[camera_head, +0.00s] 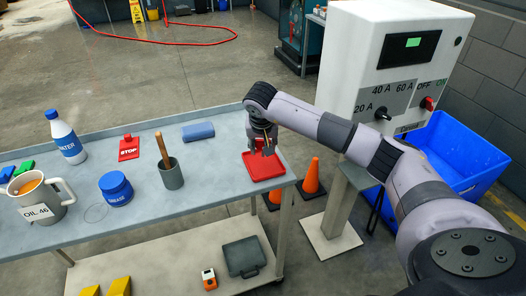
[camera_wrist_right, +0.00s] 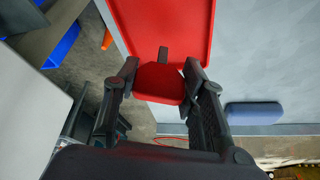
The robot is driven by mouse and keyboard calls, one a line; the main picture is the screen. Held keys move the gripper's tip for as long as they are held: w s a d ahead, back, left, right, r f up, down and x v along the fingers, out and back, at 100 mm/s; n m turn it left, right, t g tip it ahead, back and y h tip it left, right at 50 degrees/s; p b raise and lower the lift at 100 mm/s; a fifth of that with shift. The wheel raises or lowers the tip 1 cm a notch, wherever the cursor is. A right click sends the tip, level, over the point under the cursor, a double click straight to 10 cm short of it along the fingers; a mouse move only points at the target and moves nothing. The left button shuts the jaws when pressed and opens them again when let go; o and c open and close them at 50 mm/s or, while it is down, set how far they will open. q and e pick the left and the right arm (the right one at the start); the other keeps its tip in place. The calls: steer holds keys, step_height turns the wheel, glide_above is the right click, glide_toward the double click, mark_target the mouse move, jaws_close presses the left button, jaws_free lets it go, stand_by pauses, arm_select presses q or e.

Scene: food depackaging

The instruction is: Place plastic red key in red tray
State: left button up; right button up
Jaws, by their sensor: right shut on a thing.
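The red tray (camera_head: 279,158) lies on the grey table near its right end. My right gripper (camera_head: 263,150) is over the tray's far part, pointing down. In the right wrist view, the gripper (camera_wrist_right: 160,88) is shut on the red key (camera_wrist_right: 160,84), a red rounded piece with a short dark part at its tip. The red tray (camera_wrist_right: 140,20) fills the top of that view, behind the key. I cannot tell whether the key touches the tray. In the head view the gripper mostly hides the key. My left gripper is in neither view.
The table (camera_head: 215,210) also bears a red STOP piece (camera_head: 129,150), a blue block (camera_head: 198,131), a pot with a wooden handle (camera_head: 171,176), a blue grease jar (camera_head: 116,188), a bottle (camera_head: 66,140) and an oil mug (camera_head: 40,198). A control box (camera_head: 365,60) stands right.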

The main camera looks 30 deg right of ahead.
mark_target(263, 153)
step_height(263, 153, down, 3)
steer(key=shift+r, duration=0.15)
steer(key=shift+f, duration=0.25)
steer(key=o, duration=1.1)
steer(key=shift+f, duration=0.1)
steer(key=shift+o, duration=0.2)
